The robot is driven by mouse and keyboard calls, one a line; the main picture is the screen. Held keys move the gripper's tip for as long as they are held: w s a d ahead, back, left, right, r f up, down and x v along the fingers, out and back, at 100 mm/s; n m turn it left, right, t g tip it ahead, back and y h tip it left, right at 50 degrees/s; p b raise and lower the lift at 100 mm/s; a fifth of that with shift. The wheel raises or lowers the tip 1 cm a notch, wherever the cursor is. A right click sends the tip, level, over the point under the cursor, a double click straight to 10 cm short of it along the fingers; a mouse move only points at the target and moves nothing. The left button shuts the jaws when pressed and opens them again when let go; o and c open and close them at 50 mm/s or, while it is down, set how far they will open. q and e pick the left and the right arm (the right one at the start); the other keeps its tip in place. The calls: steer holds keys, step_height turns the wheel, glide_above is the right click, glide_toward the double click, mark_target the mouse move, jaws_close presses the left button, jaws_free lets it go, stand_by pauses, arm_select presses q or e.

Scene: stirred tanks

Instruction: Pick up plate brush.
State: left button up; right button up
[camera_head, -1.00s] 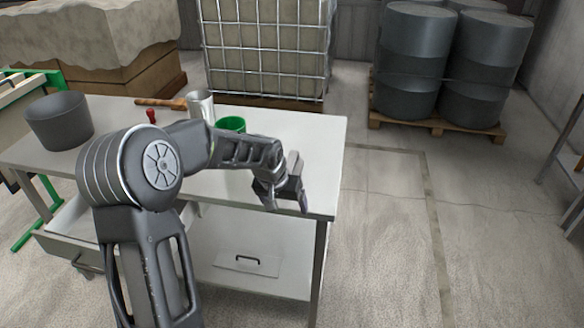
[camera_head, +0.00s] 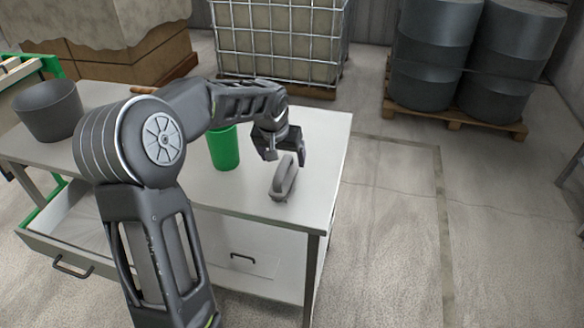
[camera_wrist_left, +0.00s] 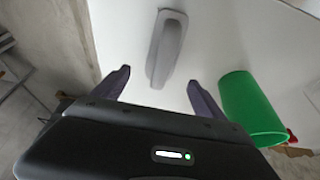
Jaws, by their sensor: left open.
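The plate brush is a grey, long object with a raised handle (camera_head: 284,177). It lies on the white table (camera_head: 240,190) near its front right corner. My left gripper (camera_head: 284,154) is open and empty, just behind and above the brush in the head view. In the left wrist view the brush (camera_wrist_left: 167,47) lies beyond the two spread fingertips of the gripper (camera_wrist_left: 157,90), roughly in line with the gap between them. I cannot tell the exact height of the fingers above the table. My right gripper is not in view.
A green cup (camera_head: 224,148) stands on the table left of the brush; it also shows in the left wrist view (camera_wrist_left: 251,108). A grey bucket (camera_head: 49,110) stands at the table's far left. The table's right edge is close to the brush. Dark drums (camera_head: 432,50) stand behind on a pallet.

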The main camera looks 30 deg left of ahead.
arm_select(q)
steer(key=shift+s+r, duration=0.1)
steer(key=shift+s, duration=0.2)
steer(key=shift+x, duration=1.4)
steer(key=p+x, duration=0.2)
steer(key=x, duration=0.2)
steer(key=shift+w+f, duration=0.2)
steer(key=shift+f, duration=0.05)
steer(key=shift+w+a+f, duration=0.1)
steer(key=shift+f, duration=0.2)
steer(key=c, duration=1.6)
